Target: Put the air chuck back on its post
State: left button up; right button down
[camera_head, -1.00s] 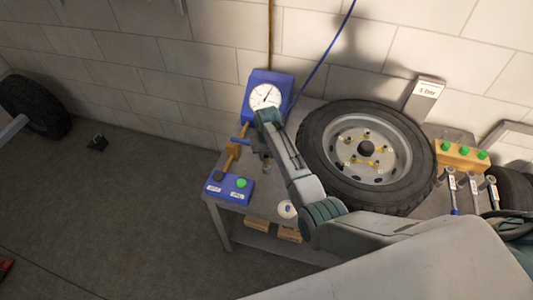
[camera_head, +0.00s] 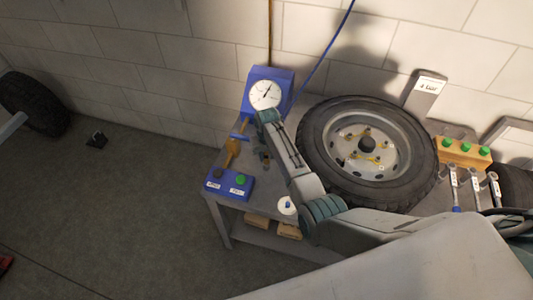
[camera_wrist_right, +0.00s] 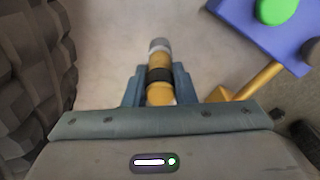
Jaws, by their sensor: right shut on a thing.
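My right gripper (camera_head: 266,158) is low over the grey bench, left of the wheel, and partly hidden by its own arm in the head view. In the right wrist view it (camera_wrist_right: 159,88) is shut on a brass-coloured cylinder with a black band and grey tip, apparently the air chuck (camera_wrist_right: 158,62). A gold upright piece (camera_head: 232,150) stands by the blue button box; I cannot tell whether it is the post. A gold rod (camera_wrist_right: 258,82) also shows right of the gripper in the wrist view. My left gripper is out of view.
The blue button box (camera_head: 230,186) sits at the bench's left front corner. A blue gauge box (camera_head: 282,77) stands behind. The mounted wheel (camera_head: 318,150) fills the bench to the right. A white disc (camera_head: 287,205) lies near the front edge.

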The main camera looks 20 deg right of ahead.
jog(key=shift+f, duration=0.3)
jog(key=c, duration=0.6)
grip_release()
jog(key=shift+c, duration=0.2)
notch_tip(320, 180, up, 8)
jog(key=p, duration=0.8)
jog(key=shift+r, duration=0.1)
